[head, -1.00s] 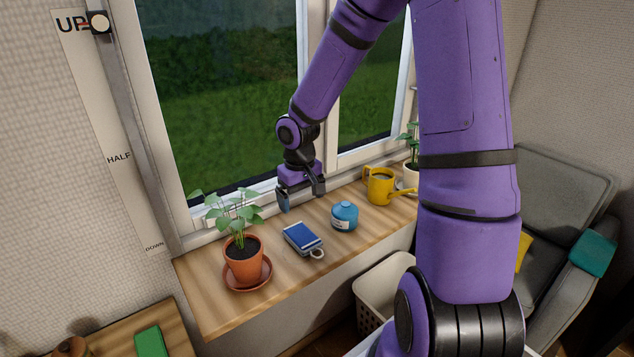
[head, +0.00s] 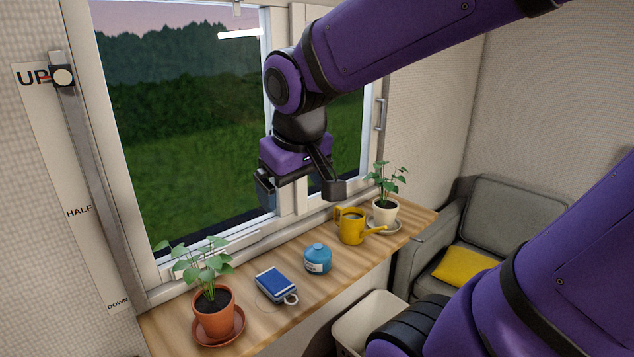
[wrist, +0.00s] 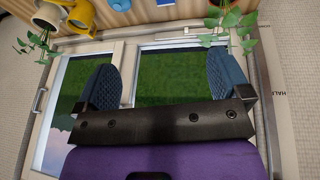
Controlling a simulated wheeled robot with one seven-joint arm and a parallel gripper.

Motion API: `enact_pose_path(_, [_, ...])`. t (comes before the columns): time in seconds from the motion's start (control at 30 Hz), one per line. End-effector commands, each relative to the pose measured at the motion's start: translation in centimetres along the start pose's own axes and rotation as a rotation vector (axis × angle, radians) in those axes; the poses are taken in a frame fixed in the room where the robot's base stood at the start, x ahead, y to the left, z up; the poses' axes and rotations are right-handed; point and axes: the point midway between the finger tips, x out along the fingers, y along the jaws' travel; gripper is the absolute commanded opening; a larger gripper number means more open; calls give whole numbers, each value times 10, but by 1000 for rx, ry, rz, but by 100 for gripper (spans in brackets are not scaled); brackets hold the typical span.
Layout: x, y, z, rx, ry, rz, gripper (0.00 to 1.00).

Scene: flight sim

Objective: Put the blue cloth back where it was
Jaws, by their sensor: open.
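My gripper (head: 299,189) is open and empty, raised in front of the window above the sill. In the wrist view its two blue ribbed fingers (wrist: 160,78) stand wide apart with only window glass between them. I see nothing now that is clearly a blue cloth. A flat blue item with a pale edge and a ring (head: 272,284) lies on the wooden sill (head: 330,285), below and left of my gripper; I cannot tell whether it is cloth. The right side of the grey armchair (head: 487,222) is hidden behind my arm.
A pale basket (head: 372,318) is below. A slider knob (head: 63,76) sits at UP. A yellow cushion (head: 463,267) lies on the armchair.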

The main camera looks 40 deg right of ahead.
Motion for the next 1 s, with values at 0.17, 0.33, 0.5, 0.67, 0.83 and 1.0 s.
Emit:
enact_pose_path(0.17, [-34, -4, 31, 5, 80, -73, 95])
enact_pose_path(0.33, [-48, -5, 50, 4, 120, -127, 95])
enact_pose_path(0.5, [-52, -5, 56, 4, 131, -146, 95])
enact_pose_path(0.67, [-52, -5, 56, 4, 130, -146, 95])
enact_pose_path(0.83, [-52, -5, 56, 4, 130, -145, 95])
enact_pose_path(1.0, [-52, -5, 56, 4, 130, -145, 95])
